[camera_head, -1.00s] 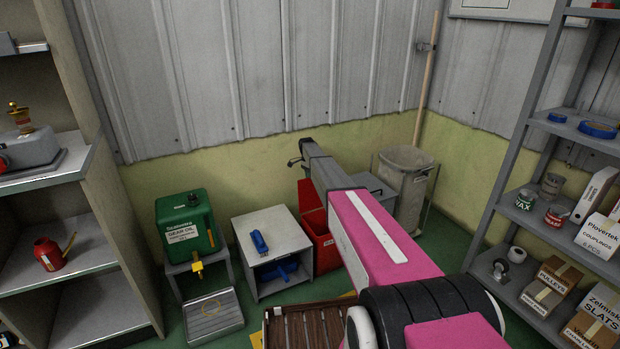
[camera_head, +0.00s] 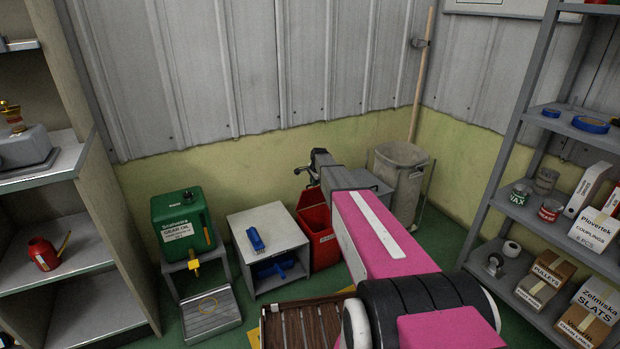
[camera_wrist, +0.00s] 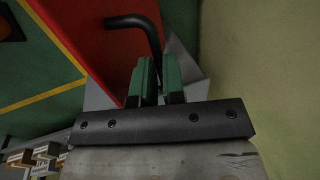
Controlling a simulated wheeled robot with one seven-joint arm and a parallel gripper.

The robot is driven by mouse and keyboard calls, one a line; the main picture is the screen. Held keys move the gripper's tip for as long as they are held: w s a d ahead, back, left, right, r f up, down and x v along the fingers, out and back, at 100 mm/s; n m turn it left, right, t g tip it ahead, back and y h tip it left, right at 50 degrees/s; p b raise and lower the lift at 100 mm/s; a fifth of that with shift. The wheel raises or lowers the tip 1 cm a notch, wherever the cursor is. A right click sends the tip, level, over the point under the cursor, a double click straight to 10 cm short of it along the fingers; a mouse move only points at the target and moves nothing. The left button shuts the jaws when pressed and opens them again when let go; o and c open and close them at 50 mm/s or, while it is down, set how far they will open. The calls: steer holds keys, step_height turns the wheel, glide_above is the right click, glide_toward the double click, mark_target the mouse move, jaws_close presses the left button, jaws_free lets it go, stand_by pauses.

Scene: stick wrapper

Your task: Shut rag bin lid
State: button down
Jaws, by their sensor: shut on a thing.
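The red rag bin (camera_head: 322,247) stands on the floor beside the small grey stand, partly hidden behind my arm. Its upper part shows as a red slanted panel; I cannot tell clearly how far the lid stands open. In the wrist view a large red surface (camera_wrist: 85,35) of the bin or lid fills the upper left. A black bent handle (camera_wrist: 130,21) runs from it down between the green finger pads. My gripper (camera_wrist: 158,66) is shut on this handle. In the head view my gripper (camera_head: 304,171) is just above the bin's back part, small and dark.
The grey stand (camera_head: 264,225) with blue items is left of the bin, then a green gear oil can (camera_head: 183,223). A grey waste bin (camera_head: 403,170) stands to the right. A slatted wooden piece (camera_head: 300,323) lies in front. The wall is close behind.

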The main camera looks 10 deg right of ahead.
mark_target(320, 191)
steer(key=s+t, duration=0.1)
steer(key=s, duration=0.1)
steer(key=s+d+f+t, duration=0.1)
steer(key=s, duration=0.1)
steer(key=s+f+t+y, duration=0.1)
steer(key=s, duration=0.1)
steer(key=shift+d+f, duration=0.2)
steer(key=shift+d, duration=0.2)
steer(key=s+d+f, duration=0.1)
steer(key=s+f, duration=0.4)
steer(key=shift+d+f, duration=0.2)
steer(key=shift+d, duration=0.2)
steer(key=c, duration=1.5)
jaws_free()
steer(key=o, duration=0.3)
